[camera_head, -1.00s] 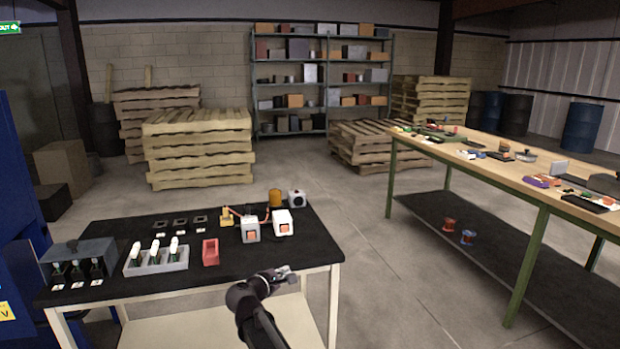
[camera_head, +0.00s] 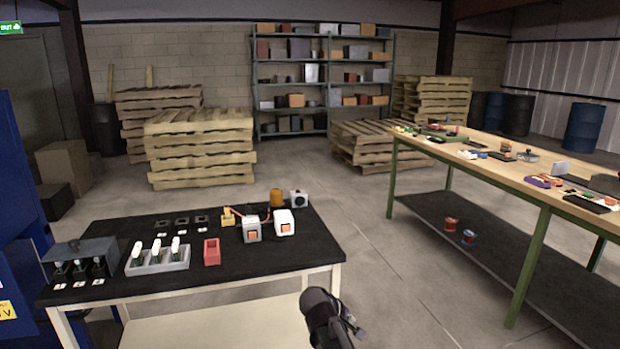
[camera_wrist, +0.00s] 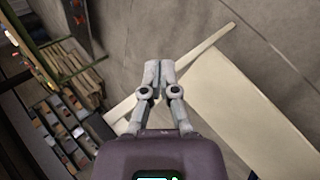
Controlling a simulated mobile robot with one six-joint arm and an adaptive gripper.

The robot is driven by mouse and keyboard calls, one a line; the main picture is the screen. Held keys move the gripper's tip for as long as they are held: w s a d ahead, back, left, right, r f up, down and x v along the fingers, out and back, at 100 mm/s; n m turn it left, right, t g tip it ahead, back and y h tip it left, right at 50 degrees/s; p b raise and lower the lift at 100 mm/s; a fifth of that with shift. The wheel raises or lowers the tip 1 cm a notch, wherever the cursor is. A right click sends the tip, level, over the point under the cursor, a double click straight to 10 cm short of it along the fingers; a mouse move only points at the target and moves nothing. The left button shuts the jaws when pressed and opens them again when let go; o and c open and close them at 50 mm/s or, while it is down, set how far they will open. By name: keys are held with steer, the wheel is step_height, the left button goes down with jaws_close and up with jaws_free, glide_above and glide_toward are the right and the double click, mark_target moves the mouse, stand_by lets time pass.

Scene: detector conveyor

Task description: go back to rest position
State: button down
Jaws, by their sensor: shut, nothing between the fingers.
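My gripper (camera_wrist: 158,68) shows in the wrist view with its two fingers together and nothing between them. Behind the fingers in that view are grey floor and a pale, cream-coloured surface. The arm is apart from the objects on the table.
The black-topped table (camera_head: 120,290) on the left carries a grey tray (camera_head: 150,268) of white-topped items, a red bin (camera_head: 212,252) and two white boxes with orange fronts. A long wooden workbench (camera_head: 520,182) stands right. Floor (camera_head: 380,270) between them is clear.

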steer(key=s+d+f+m+g+y, duration=0.2)
steer(key=s+d+m+g+y, duration=0.15)
steer(key=s, duration=0.35)
steer(key=s+d+f+m+g+y, duration=0.25)
steer(key=s+m, duration=0.25)
steer(key=s, duration=0.3)
step_height(320, 180, up, 22)
steer(key=p, duration=2.2)
steer(key=shift+w+t+y, duration=0.3)
steer(key=shift+w+t, duration=0.05)
steer(key=shift+t, duration=0.05)
